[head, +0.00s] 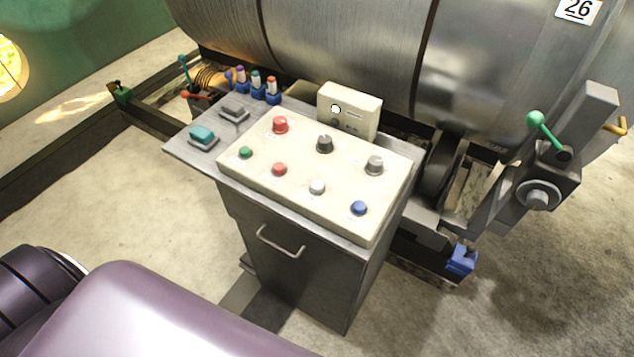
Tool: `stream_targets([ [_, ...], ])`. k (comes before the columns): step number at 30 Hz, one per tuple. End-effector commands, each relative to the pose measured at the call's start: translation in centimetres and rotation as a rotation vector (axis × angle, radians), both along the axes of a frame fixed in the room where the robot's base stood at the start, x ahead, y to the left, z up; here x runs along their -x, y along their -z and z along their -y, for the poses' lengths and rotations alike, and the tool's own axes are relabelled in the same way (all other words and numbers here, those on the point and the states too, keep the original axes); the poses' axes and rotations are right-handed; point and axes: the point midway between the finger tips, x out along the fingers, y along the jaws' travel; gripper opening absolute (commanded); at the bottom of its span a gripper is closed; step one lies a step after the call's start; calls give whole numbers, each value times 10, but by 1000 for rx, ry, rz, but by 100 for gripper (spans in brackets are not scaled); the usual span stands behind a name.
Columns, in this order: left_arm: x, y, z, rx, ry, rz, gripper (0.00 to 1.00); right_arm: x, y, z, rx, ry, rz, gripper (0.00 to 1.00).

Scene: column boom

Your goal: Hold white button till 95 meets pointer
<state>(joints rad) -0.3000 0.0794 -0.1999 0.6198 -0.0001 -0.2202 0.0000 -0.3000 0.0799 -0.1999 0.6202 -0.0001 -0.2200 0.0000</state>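The white button (317,187) sits in the front row of the cream control panel (255,183), between a red button and a blue button. Nothing touches it. A large grey metal drum (345,45) lies behind the panel. A white label reading 26 (577,10) is on the drum at the top right. No 95 shows on the visible part of the drum. A small yellow bent piece (616,127) sticks out at the right edge; I cannot tell if it is the pointer. Neither of my grippers is in view.
The panel also carries a green button (246,152), a red button (279,169), a blue button (358,208) and knobs. A cream box (349,110) stands behind it. A lever with a green knob (535,118) is at right. Bare floor lies around the cabinet (300,270).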

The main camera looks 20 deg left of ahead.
Motion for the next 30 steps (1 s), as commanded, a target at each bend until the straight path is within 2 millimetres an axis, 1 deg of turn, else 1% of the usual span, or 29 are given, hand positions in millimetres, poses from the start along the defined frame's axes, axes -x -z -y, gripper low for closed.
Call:
stream_targets([
  [1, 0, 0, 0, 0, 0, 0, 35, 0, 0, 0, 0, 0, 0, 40],
  [9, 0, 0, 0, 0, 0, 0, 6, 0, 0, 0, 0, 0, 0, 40],
  [11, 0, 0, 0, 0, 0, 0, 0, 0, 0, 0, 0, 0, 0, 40],
  [30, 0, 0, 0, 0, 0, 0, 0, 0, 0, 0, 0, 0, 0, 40],
])
